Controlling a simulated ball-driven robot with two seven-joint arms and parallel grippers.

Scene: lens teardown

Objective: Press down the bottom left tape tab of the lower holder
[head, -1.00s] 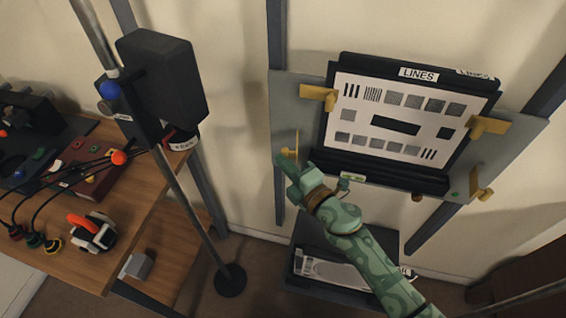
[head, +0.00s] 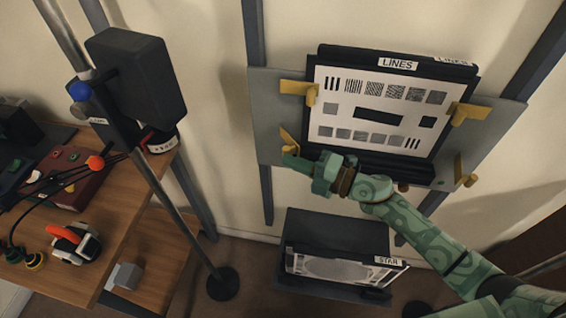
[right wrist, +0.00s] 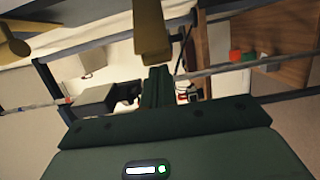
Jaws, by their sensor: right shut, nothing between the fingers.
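A chart board labelled LINES (head: 372,150) sits in a dark holder on a grey wall panel (head: 260,115). Yellow tabs are at its corners: top left (head: 298,88), top right (head: 466,111), bottom right (head: 461,172) and bottom left (head: 289,139). The bottom left tab stands tilted out from the panel. My right gripper (head: 294,161) is shut and empty, its tip just below this tab. In the right wrist view, a yellow tab (right wrist: 150,32) is right by the shut fingertips (right wrist: 158,72); I cannot tell if they touch. My left gripper is out of view.
Below the panel is a dark stand with a board labelled STAR (head: 340,268). A black box (head: 140,75) on a pole stands to the left. A wooden bench (head: 110,240) with cables and an orange-handled tool (head: 72,240) is at far left.

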